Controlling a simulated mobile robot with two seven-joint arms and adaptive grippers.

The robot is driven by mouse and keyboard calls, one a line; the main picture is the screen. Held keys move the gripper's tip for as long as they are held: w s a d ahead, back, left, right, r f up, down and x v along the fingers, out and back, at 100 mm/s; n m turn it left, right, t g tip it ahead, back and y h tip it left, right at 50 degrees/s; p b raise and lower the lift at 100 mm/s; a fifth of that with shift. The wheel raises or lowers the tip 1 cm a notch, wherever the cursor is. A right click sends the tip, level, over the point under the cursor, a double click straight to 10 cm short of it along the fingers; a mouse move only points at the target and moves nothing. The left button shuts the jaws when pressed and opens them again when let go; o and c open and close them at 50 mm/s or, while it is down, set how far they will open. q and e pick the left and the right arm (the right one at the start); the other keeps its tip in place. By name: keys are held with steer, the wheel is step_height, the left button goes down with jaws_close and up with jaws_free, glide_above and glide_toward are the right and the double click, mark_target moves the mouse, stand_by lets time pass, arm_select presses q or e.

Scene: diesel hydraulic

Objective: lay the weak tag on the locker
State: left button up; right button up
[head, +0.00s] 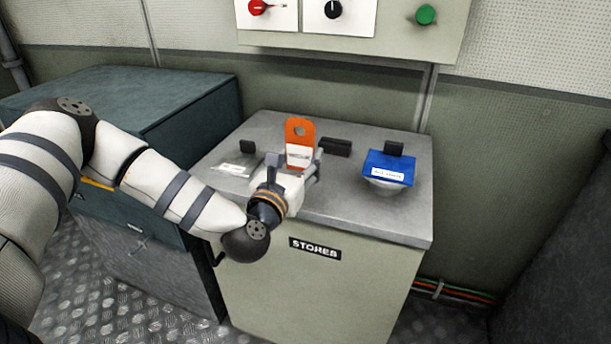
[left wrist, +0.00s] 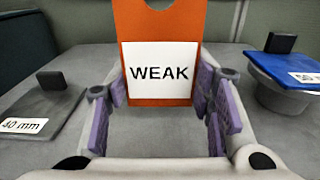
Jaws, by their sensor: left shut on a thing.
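The weak tag (head: 300,132) is an orange plate with a hole near its top and a white label. In the left wrist view the tag (left wrist: 160,25) stands upright and its label reads WEAK. My left gripper (head: 291,172) is shut on its lower part, with purple pads (left wrist: 168,110) at either side. Tag and gripper are over the top of the locker (head: 345,205), a pale green cabinet with a grey top and a STORES label. I cannot tell whether the tag's lower edge touches the top. My right gripper is not in view.
On the locker top, a grey plate (left wrist: 45,112) with a black knob lies left, a black block (head: 335,147) behind the tag, and a blue plate (head: 389,167) on a round base right. The front right top is clear. A dark teal cabinet (head: 165,100) stands left.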

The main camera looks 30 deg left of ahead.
arm_select(q)
steer(key=shift+w+d+f+b, duration=0.1)
steer(key=shift+f+b, duration=0.1)
steer(key=shift+f, duration=0.8)
steer(key=shift+w+d+f+b, duration=0.1)
steer(key=shift+f+b, duration=0.05)
steer(key=shift+f, duration=0.8)
steer(key=o, duration=1)
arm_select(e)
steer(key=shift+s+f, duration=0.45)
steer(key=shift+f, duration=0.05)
